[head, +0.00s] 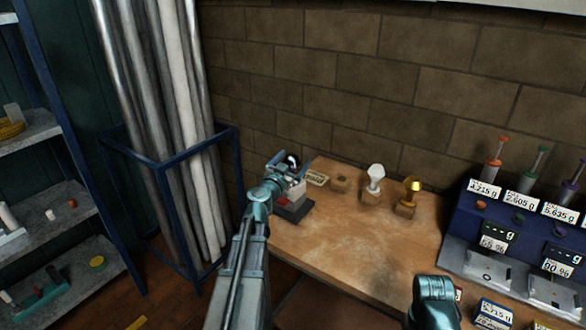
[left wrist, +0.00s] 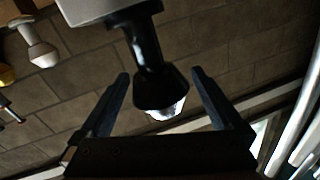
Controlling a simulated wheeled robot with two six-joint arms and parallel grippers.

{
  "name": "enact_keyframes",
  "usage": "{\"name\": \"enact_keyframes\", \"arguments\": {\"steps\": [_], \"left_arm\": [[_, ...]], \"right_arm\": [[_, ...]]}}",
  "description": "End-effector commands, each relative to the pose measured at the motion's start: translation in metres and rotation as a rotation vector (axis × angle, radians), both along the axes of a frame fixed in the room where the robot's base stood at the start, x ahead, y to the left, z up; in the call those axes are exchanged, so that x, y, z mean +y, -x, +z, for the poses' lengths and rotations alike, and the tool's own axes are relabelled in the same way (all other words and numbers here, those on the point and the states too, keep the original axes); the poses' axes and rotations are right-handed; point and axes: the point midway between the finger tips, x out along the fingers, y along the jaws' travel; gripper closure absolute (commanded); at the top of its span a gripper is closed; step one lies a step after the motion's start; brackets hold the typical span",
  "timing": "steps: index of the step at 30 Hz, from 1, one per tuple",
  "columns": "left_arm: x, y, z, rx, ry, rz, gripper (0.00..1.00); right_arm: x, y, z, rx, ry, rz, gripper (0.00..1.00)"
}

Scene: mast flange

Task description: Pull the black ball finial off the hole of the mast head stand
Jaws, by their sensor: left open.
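The black ball finial (head: 292,160) stands on the mast head stand (head: 297,190), a pale block on a dark base at the left end of the bench. In the left wrist view the finial (left wrist: 148,50) shows as a dark neck widening to a rounded end with a bright glint. It rises from the pale block of the stand (left wrist: 100,8). My left gripper (head: 290,166) is open, with its fingers on either side of the finial's rounded end; gaps show between finial and fingers in the left wrist view (left wrist: 160,76). A teal part of my right arm shows at lower right; its gripper is not visible.
A blue rack with scales (head: 500,238) is at right, metal poles (head: 165,110) at left. The bench's middle is clear.

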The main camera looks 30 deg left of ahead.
Motion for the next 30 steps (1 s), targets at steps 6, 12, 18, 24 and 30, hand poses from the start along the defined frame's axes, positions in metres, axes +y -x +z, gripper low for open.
{"name": "enact_keyframes", "arguments": {"steps": [6, 12, 18, 24, 30], "left_arm": [[0.008, -0.014, 0.0, -0.001, 0.0, 0.003, 0.0], [0.0079, -0.0138, 0.0, -0.001, 0.0, 0.003, 0.0], [0.0077, -0.0137, 0.0001, -0.001, 0.0, 0.003, 0.27], [0.0077, -0.0137, 0.0001, -0.001, 0.0, 0.003, 0.63], [0.0077, -0.0136, 0.0001, -0.001, 0.0, 0.003, 0.91]], "right_arm": [[0.0, 0.0, 0.0, 0.0, 0.0, 0.0, 0.5], [0.0, 0.0, 0.0, 0.0, 0.0, 0.0, 0.5], [0.0, 0.0, 0.0, 0.0, 0.0, 0.0, 0.5], [0.0, 0.0, 0.0, 0.0, 0.0, 0.0, 0.5], [0.0, 0.0, 0.0, 0.0, 0.0, 0.0, 0.5]]}}
